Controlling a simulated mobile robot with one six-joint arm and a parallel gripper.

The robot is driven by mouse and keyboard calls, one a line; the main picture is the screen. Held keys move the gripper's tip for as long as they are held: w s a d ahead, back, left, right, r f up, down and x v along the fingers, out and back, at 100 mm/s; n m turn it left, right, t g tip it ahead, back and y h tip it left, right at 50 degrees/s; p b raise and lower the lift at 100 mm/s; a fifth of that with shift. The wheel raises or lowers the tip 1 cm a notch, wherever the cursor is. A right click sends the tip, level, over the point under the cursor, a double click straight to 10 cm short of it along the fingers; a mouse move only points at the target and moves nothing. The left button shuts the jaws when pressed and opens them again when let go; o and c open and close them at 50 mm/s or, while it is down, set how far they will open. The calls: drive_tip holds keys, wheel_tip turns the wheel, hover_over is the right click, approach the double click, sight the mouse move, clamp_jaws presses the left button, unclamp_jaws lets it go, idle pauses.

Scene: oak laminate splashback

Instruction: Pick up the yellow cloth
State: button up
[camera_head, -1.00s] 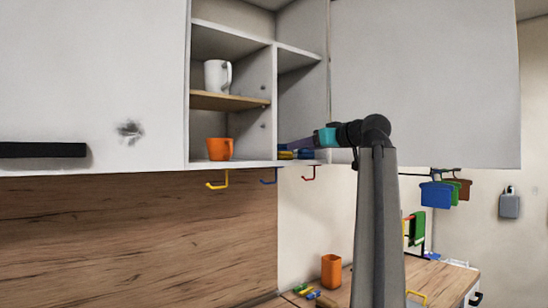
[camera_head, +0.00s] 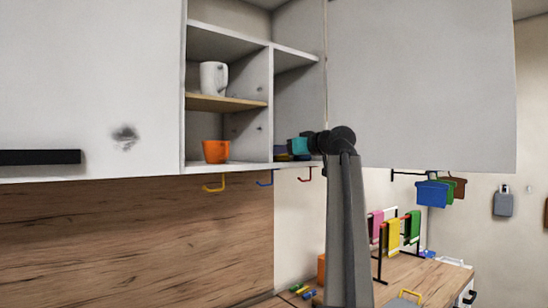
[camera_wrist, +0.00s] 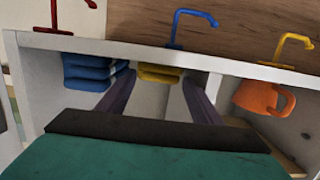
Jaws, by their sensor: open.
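A small folded yellow cloth (camera_wrist: 160,73) lies on the floor of the open cupboard compartment, as the wrist view shows with the cupboard upside down. My gripper (camera_wrist: 157,88) is open, its two dark fingers spread with the yellow cloth ahead of and between them, seemingly not touching it. A stack of folded blue cloths (camera_wrist: 95,72) lies beside it, near one finger. In the head view my gripper (camera_head: 288,150) reaches into the compartment and the yellow cloth is hidden or too small to tell. Another yellow cloth (camera_head: 392,237) hangs on a rack on the counter.
A divider (camera_wrist: 215,85) separates the compartment from one holding an orange mug (camera_head: 216,151). A white mug (camera_head: 213,78) stands on the shelf above. Yellow (camera_head: 215,184), blue (camera_head: 265,178) and red (camera_head: 306,174) hooks hang under the cupboard.

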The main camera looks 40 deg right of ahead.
idle(0.3)
drive_tip(key=shift+p+x, duration=0.55)
drive_tip(key=shift+x, duration=0.3)
drive_tip(key=shift+p+x, duration=0.65)
drive_tip(key=shift+x, duration=1.1)
drive_tip(key=shift+d, duration=0.15)
drive_tip(key=c, duration=0.8)
drive_tip(key=shift+r, duration=0.15)
